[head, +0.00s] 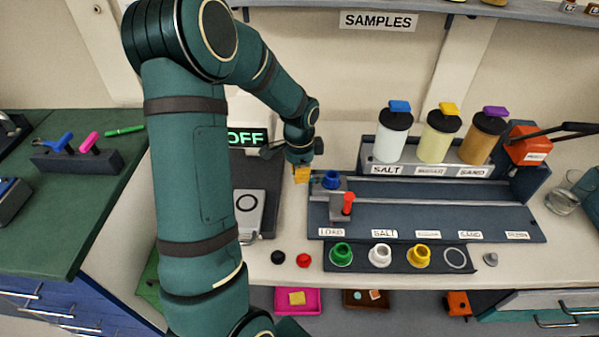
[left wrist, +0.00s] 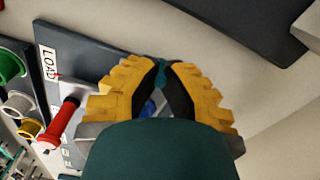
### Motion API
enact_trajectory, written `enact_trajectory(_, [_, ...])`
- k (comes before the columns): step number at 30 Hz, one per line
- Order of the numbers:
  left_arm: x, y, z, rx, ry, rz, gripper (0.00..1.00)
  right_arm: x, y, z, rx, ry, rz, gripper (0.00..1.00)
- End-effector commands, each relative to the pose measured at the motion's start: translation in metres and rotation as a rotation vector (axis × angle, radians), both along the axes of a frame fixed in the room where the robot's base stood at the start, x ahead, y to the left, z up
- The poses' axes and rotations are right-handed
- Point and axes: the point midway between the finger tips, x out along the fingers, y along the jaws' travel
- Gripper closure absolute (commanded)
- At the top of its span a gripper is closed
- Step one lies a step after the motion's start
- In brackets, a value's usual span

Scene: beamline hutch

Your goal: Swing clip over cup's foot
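The blue cup (head: 331,180) stands on a small grey carriage (head: 339,198) at the left end of the dark rail, above the LOAD label. The clip has a red handle (head: 347,203) and sits on the carriage just in front of the cup; the handle also shows in the left wrist view (left wrist: 63,122). Whether the clip touches the cup's foot cannot be made out. My left gripper (head: 302,175) is just left of the cup, its yellow fingertips together and apparently empty. In the left wrist view the fingers partly hide the cup (left wrist: 148,108). My right gripper is out of view.
Salt (head: 393,142), yellow and sand-coloured jars stand behind the rail (head: 440,192). A front tray holds green (head: 341,254), white and yellow cups. Black and red knobs lie left of it.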

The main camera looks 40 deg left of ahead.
Motion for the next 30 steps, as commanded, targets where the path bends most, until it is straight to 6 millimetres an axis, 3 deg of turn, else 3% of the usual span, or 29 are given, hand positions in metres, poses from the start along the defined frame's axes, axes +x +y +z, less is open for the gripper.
enact_trajectory(4, [0.0, -0.001, 0.0, -0.001, -0.001, 0.0, 1.0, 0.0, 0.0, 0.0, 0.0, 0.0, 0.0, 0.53])
enact_trajectory(6, [0.0, -0.001, 0.0, -0.001, -0.001, 0.0, 0.69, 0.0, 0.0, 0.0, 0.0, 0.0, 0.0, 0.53])
enact_trajectory(7, [0.0, -0.001, 0.0, -0.001, -0.001, 0.0, 0.58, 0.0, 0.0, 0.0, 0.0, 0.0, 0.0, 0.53])
enact_trajectory(20, [0.0, 0.0, 0.008, 0.001, -0.003, 0.002, 0.58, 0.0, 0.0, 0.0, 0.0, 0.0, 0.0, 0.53])
enact_trajectory(30, [0.001, 0.0, 0.072, 0.001, -0.004, 0.002, 0.58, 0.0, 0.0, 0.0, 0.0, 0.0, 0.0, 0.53])
